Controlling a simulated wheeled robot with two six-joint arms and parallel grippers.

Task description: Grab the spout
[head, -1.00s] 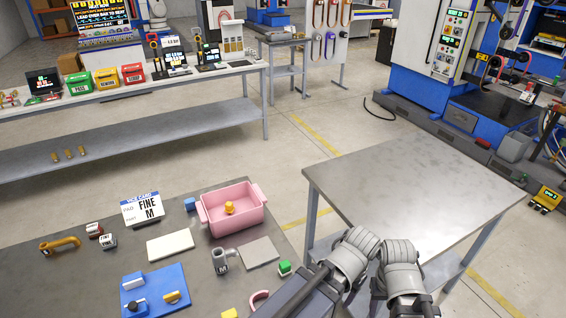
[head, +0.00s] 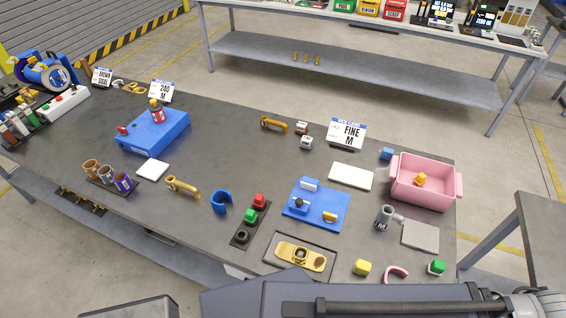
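Two brass-coloured bent pieces lie on the dark table, and I cannot tell for sure which is the spout. One, a bent tube (head: 183,187), lies left of the blue clip-shaped piece. The other, a bent brass piece (head: 273,124), lies farther back, left of the small red and white blocks. A grey cylindrical piece with a side tube and an M mark (head: 384,217) stands near the pink bin. Neither gripper is in view; only parts of my arm show along the bottom edge.
A pink bin (head: 403,192) with a yellow piece inside stands at the right end. Blue fixtures (head: 152,131) (head: 316,213), a tray with a gold part (head: 325,243), a white pad (head: 351,176) and a blue clip-shaped piece (head: 221,202) lie about. The back middle is mostly clear.

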